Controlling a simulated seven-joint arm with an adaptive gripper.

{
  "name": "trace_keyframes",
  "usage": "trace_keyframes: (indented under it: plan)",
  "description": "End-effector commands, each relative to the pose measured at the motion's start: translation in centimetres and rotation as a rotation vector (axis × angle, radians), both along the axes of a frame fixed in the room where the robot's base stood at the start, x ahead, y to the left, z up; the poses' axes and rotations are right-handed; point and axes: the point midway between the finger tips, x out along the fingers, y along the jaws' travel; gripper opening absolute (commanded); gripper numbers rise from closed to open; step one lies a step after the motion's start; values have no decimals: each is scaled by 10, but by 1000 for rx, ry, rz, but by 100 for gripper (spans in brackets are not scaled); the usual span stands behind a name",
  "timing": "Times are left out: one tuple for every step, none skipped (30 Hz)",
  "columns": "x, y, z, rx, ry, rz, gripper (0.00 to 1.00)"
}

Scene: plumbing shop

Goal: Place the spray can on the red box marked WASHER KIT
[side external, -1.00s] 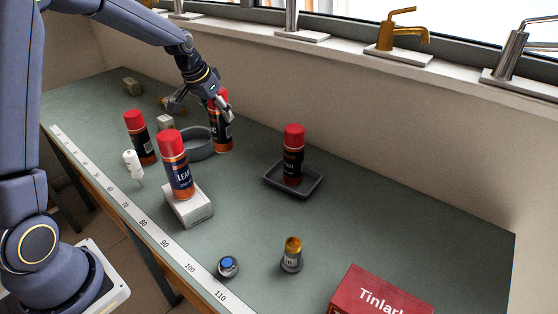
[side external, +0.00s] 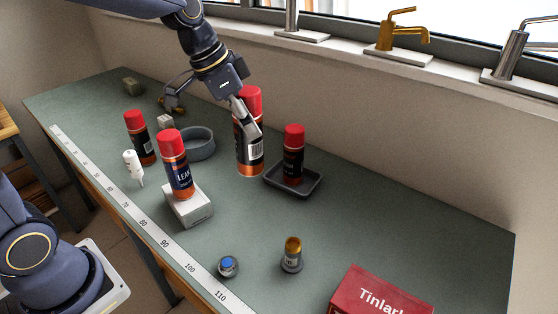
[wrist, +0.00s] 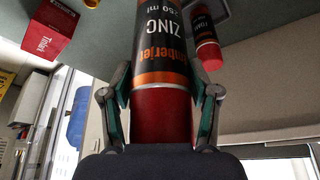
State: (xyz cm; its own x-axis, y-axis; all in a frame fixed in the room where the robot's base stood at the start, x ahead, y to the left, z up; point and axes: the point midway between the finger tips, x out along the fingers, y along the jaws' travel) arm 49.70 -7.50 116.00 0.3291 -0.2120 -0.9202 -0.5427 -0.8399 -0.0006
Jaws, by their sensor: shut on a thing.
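My gripper (side external: 250,118) is shut on a black and orange spray can (side external: 250,155) with a red cap, held upright above the bench. In the wrist view the fingers (wrist: 161,95) close on both sides of this can (wrist: 165,40), near its red cap; its label reads ZINC 250 ml. A red box (side external: 378,296) lies at the bottom right in the side view, cut off by the frame, with "Tinlark" partly readable. It also shows in the wrist view (wrist: 48,32) at upper left. I cannot see the words WASHER KIT.
A similar can (side external: 293,160) stands in a dark tray (side external: 310,190) right beside the held can. Another stands on a white box (side external: 190,212), another (side external: 140,138) at left. A gold-topped bottle (side external: 292,254) and blue-topped jar (side external: 228,266) stand nearer the red box.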

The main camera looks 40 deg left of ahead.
Motion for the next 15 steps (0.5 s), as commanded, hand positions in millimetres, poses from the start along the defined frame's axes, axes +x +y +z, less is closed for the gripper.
trace_keyframes:
  plan:
    - [-7,-32,8,-1,-5,-91,13]
    - [-12,-49,12,-1,-5,-141,13]
    - [-21,-71,16,-1,-5,-208,13]
    - [-28,-87,20,-2,-6,-257,13]
    - [-36,-103,24,-2,-5,-306,12]
    - [-47,-123,29,-2,-5,-370,12]
    - [-56,-138,32,-2,-5,-416,12]
    - [-65,-152,36,-3,-6,-460,12]
    - [-78,-169,40,-3,-6,-515,12]
    - [-87,-180,42,-3,-6,-553,11]
    - [-96,-191,45,-4,-7,-589,11]
    - [-108,-204,48,-4,-6,-631,11]
    - [-116,-212,50,-4,-5,-661,11]
    - [-123,-219,51,-4,-6,-687,11]
    - [-132,-227,53,-4,-6,-717,11]
